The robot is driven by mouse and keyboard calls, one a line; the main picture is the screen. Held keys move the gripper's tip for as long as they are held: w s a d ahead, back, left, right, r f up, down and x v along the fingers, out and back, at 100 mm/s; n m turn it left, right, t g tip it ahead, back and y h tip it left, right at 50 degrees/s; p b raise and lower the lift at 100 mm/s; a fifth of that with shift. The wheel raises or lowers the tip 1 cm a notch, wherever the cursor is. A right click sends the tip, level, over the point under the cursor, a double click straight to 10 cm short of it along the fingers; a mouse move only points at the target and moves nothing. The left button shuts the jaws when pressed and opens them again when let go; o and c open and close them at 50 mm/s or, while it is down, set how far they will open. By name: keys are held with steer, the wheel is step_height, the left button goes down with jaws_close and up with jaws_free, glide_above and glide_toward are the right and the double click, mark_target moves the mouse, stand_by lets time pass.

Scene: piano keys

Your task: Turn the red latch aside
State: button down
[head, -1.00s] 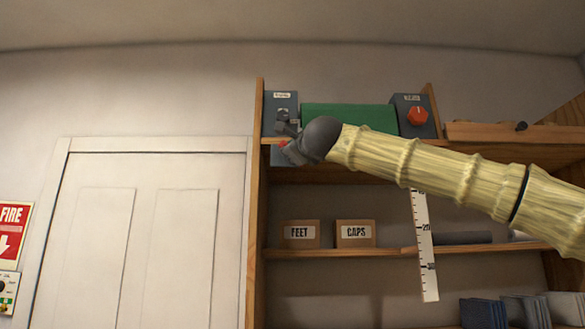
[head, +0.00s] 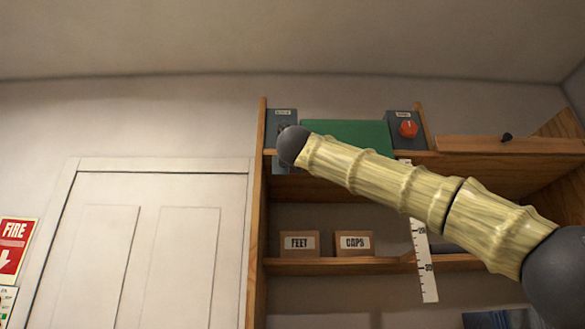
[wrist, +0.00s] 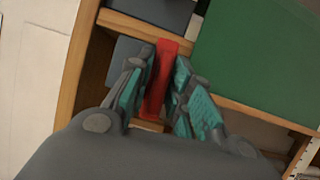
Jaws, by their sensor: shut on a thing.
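The red latch (wrist: 160,82) is a flat red bar in the wrist view, slightly tilted. My gripper (wrist: 156,88) has its two teal-padded fingers on either side of it and is shut on it. The latch lies by the wooden shelf edge, close to a grey panel. In the head view my arm's dark end covers the gripper and the latch, at the upper left corner of the shelf unit. What the latch is fixed to is hidden.
A green panel (head: 347,136) stands right of the latch, between a grey plate (head: 282,121) and a grey box with a red knob (head: 408,129). The wooden side board (head: 259,170) is close on the left. Boxes marked FEET (head: 300,244) and CAPS (head: 354,243) stand below.

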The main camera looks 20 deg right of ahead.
steer(key=shift+r+m+h+b, duration=0.1)
steer(key=shift+m+h+b, duration=0.2)
steer(key=shift+m+h, duration=0.4)
steer(key=c, duration=1.5)
jaws_free()
steer(key=shift+y, duration=0.3)
steer(key=v, duration=1.2)
